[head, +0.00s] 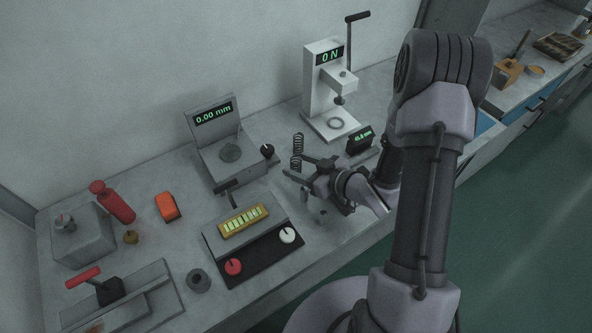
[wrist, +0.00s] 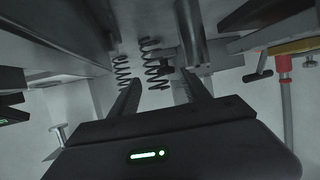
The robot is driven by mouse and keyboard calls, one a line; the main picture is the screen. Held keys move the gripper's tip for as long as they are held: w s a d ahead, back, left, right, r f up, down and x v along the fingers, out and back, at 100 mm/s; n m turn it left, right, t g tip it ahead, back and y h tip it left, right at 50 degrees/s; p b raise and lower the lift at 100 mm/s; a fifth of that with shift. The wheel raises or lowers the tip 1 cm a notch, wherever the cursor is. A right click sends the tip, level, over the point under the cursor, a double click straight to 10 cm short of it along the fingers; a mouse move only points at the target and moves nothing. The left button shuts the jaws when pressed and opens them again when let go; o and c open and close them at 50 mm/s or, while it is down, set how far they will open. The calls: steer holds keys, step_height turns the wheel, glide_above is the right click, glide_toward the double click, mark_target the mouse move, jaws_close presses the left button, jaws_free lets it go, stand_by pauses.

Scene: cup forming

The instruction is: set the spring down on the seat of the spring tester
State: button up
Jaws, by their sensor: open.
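Two dark coil springs show in the head view, one farther back (head: 298,143) and one nearer (head: 296,164). In the wrist view, one spring (wrist: 152,62) lies between the lines of my fingers and the other (wrist: 122,73) is left of it. My gripper (head: 296,168) is open, its fingers pointing left around the nearer spring; I cannot tell whether they touch it. In the wrist view my gripper (wrist: 160,82) shows its two fingers apart. The white spring tester (head: 318,85) reads 0 N. Its ring-shaped seat (head: 336,123) looks empty, behind and right of my gripper.
A small black readout (head: 360,140) stands right of my gripper, near the tester. A grey gauge (head: 229,152) reading 0.00 mm stands left. A panel with a yellow-framed display (head: 243,220) and red and white knobs is front left. Grey bench (head: 175,240) shows between them.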

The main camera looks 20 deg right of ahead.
steer(key=b+x, duration=0.2)
steer(key=x, duration=0.3)
steer(key=shift+d, duration=0.15)
jaws_close()
steer(key=shift+r, duration=0.1)
